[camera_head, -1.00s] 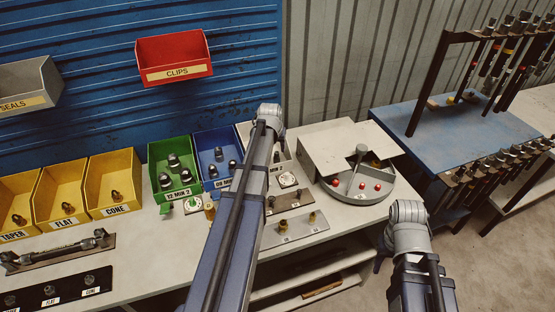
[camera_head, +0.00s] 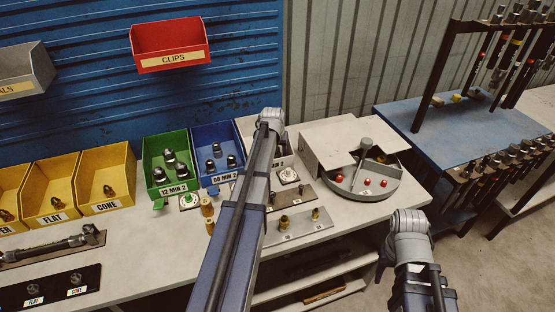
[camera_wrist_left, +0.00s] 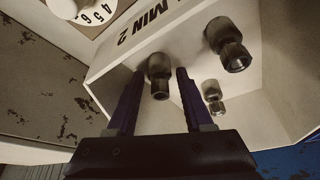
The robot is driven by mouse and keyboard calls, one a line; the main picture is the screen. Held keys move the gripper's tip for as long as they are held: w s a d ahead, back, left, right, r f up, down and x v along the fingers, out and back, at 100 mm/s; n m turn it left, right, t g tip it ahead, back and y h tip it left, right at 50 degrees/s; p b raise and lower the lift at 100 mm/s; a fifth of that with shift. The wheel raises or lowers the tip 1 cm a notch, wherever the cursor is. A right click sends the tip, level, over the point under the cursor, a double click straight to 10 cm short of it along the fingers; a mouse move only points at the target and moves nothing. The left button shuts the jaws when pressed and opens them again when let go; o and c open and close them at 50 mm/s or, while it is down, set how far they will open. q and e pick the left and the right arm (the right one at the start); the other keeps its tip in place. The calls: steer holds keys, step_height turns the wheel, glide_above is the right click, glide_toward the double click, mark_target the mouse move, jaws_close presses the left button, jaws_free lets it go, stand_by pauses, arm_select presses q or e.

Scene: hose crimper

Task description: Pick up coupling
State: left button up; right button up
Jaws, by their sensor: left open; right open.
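My left arm reaches over the bench to a white bin (camera_head: 247,128) whose label ends in "MIN 2". In the head view the arm hides my left gripper. In the left wrist view my left gripper (camera_wrist_left: 158,88) is open, with one finger on each side of a metal coupling (camera_wrist_left: 160,72) in the bin. I cannot tell whether either finger touches it. Two more couplings, one larger (camera_wrist_left: 228,42) and one smaller (camera_wrist_left: 213,97), lie beyond the right finger. My right gripper (camera_head: 382,266) is mostly hidden behind its arm near the bench's right edge, apart from the couplings.
Green (camera_head: 168,165) and blue (camera_head: 217,155) bins with fittings stand left of the white bin. A round tray with red knobs (camera_head: 367,182) stands to the right. A plate with brass fittings (camera_head: 298,226) lies in front. A blue table with a rack (camera_head: 470,130) stands farther right.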

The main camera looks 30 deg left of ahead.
arm_select(q)
steer(key=shift+r, duration=0.1)
jaws_close()
stand_by(0.3)
steer(key=shift+r+p, duration=0.15)
steer(key=shift+p, duration=0.15)
step_height(320, 180, up, 18)
steer(key=p, duration=1.8)
steer(key=b, duration=1)
glide_above(278, 147)
step_height(278, 147, down, 10)
steer(key=shift+s+r, duration=0.15)
steer(key=shift+r, duration=0.1)
steer(key=shift+r+p, duration=0.1)
steer(key=shift+p, duration=0.3)
